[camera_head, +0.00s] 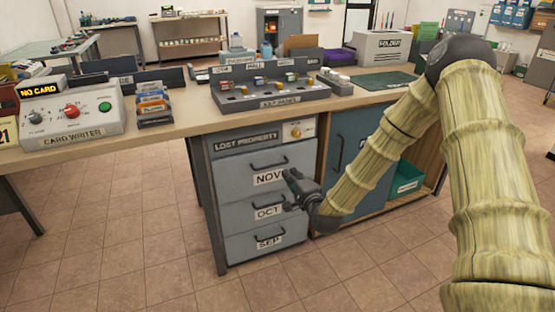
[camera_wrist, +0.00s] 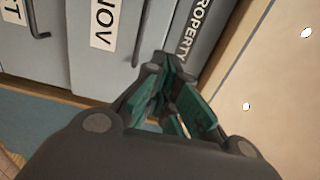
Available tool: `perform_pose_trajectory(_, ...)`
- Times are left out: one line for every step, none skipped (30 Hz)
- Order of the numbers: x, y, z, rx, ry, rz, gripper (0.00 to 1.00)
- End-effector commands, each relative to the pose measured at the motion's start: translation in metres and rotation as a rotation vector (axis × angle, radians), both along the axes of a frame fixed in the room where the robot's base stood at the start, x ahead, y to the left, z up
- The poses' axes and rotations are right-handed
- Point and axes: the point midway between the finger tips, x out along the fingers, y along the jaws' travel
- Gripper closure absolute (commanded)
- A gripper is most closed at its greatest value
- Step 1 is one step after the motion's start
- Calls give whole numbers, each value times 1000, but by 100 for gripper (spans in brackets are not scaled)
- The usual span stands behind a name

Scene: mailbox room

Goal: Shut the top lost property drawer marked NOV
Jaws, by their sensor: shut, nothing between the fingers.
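The NOV drawer (camera_head: 235,168) is the top grey drawer of the lost property cabinet, with a dark bar handle and a white label. Its front looks close to flush with the drawers below; I cannot tell whether a small gap is left. My gripper (camera_head: 288,178) is shut and empty, in front of the right part of the NOV front, near its lower edge. In the wrist view the dark and green fingertips (camera_wrist: 165,62) are beside the NOV label (camera_wrist: 105,22) and the LOST PROPERTY sign (camera_wrist: 196,28). I cannot tell whether they touch the drawer.
The OCT drawer (camera_head: 238,218) and SEP drawer (camera_head: 240,245) sit below, both with bar handles. A blue cabinet door (camera_head: 352,150) stands to the right. The counter (camera_head: 190,122) above carries a card writer (camera_head: 70,118) and a key panel (camera_head: 270,97). The tiled floor in front is clear.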

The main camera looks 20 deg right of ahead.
Motion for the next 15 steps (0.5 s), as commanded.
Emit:
perform_pose_trajectory(3, -2, 3, 6, -9, -2, 100)
perform_pose_trajectory(5, -2, 3, 8, -11, -2, 100)
perform_pose_trajectory(9, -2, 4, 8, -12, -2, 100)
perform_pose_trajectory(12, -1, 3, 7, -12, -2, 100)
perform_pose_trajectory(15, -1, 3, 7, -12, -2, 100)
perform_pose_trajectory(20, -1, 3, 7, -12, -3, 100)
perform_pose_trajectory(25, -1, 3, 7, -12, -3, 100)
perform_pose_trajectory(29, 0, 3, 7, -11, -2, 100)
perform_pose_trajectory(36, 0, 3, 5, -11, -1, 100)
perform_pose_trajectory(41, 1, 3, 5, -12, -1, 100)
perform_pose_trajectory(46, 1, 3, 5, -11, -1, 100)
perform_pose_trajectory(53, 1, 3, 5, -11, -1, 100)
perform_pose_trajectory(58, 1, 2, 6, -11, -1, 100)
perform_pose_trajectory(63, 2, 2, 5, -10, -1, 100)
perform_pose_trajectory(69, 2, 2, 5, -10, -1, 100)
